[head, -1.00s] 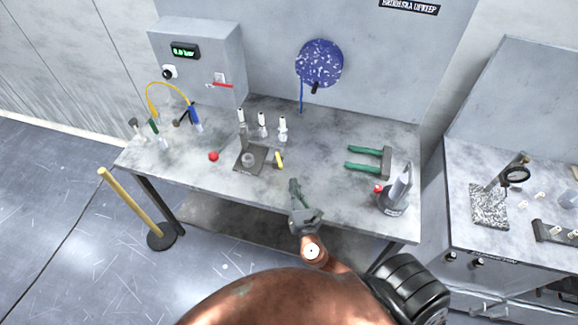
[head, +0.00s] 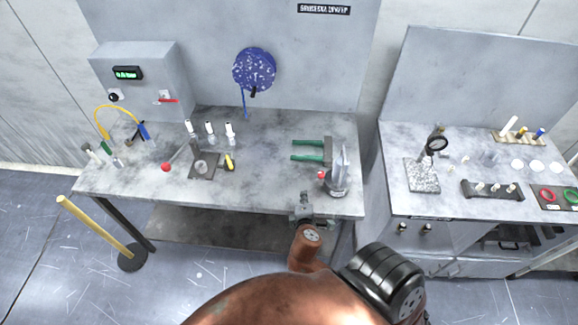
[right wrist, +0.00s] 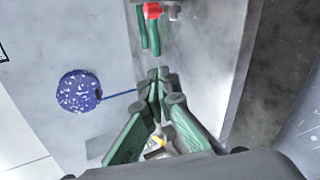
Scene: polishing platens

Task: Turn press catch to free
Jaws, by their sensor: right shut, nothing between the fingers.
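A small press-like fixture (head: 205,165) stands on the bench, with a dark base plate, a round cup and a lever ending in a red ball (head: 166,167). A short yellow-handled piece (head: 230,162) sits at its right side; I cannot tell for sure that it is the catch, nor how it is turned. My right gripper (head: 304,198) is at the bench's front edge, well to the right of this fixture. Its green-padded fingers are closed and empty in the right wrist view (right wrist: 155,78). My left gripper is out of view.
A dark-based upright device (head: 338,185) with a red knob (head: 321,175) stands close to my right gripper. Green-handled pliers-like tool (head: 310,150) lies behind. White-tipped bottles (head: 210,132) stand behind the fixture. The front middle of the bench (head: 265,190) is clear.

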